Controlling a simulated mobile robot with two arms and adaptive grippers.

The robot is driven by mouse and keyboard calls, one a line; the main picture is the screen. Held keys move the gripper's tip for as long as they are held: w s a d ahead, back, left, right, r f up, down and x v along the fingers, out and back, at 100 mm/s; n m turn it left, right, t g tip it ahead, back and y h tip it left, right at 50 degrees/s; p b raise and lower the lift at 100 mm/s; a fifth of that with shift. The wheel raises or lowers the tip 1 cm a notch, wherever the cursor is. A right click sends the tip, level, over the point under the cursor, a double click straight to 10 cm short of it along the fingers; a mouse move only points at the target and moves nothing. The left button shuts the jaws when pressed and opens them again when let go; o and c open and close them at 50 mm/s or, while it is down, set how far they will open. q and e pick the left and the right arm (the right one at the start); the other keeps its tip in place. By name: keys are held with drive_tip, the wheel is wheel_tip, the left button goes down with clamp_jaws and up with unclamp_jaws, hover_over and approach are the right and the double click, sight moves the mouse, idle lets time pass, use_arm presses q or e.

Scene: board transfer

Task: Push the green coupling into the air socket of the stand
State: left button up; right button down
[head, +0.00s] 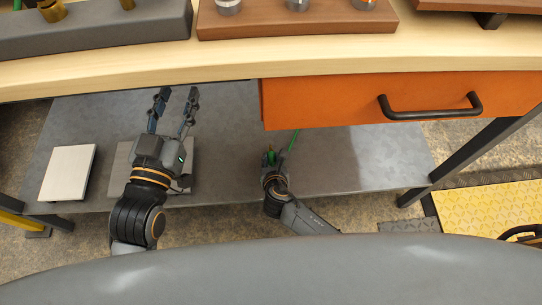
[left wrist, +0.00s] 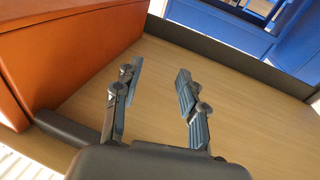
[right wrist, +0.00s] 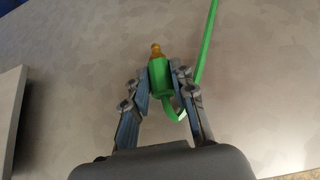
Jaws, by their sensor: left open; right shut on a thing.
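The green coupling (right wrist: 160,78) has a brass-coloured tip that points up in the right wrist view. My right gripper (right wrist: 161,72) is shut on it, with a finger on each side. In the head view the coupling (head: 270,156) is small and partly hidden by my right gripper, which is below the orange drawer front and over the grey lower shelf. A green hose (right wrist: 207,45) loops from the coupling's lower end. My left gripper (head: 177,92) is open and empty, left of the drawer, and in the left wrist view its fingers (left wrist: 158,75) are apart. I cannot make out the stand's air socket.
The worktop (head: 230,61) lies above both grippers in the head view. On it are a grey block (head: 110,33) with brass fittings and a brown block (head: 300,22) with metal pieces. The orange drawer (head: 340,102) has a black handle. Flat plates (head: 68,172) lie on the grey shelf (head: 340,165).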

sight(272, 160)
drive_tip(key=shift+r+p, duration=0.3)
drive_tip(key=shift+r, duration=0.05)
drive_tip(key=shift+r+p, duration=0.3)
drive_tip(key=shift+p, duration=0.05)
drive_tip(key=shift+r, duration=0.25)
drive_tip(key=shift+r+p, duration=0.25)
drive_tip(key=shift+p, duration=0.3)
drive_tip(key=shift+r, duration=0.25)
drive_tip(key=shift+r+p, duration=0.25)
drive_tip(key=shift+p, duration=0.3)
use_arm(q)
drive_tip(key=s+a+f+g+y, duration=0.2)
drive_tip(key=s+f+g, duration=0.4)
drive_tip(key=f, duration=0.2)
drive_tip(key=s+a+f+g+y+p, duration=0.1)
drive_tip(key=s+a+f+g, duration=0.2)
drive_tip(key=s+f+g, duration=0.3)
drive_tip(key=shift+a+f+n+y, duration=0.3)
drive_tip(key=shift+f+y, duration=0.1)
drive_tip(key=shift+f, duration=0.8)
use_arm(e)
drive_tip(key=shift+r, duration=0.5)
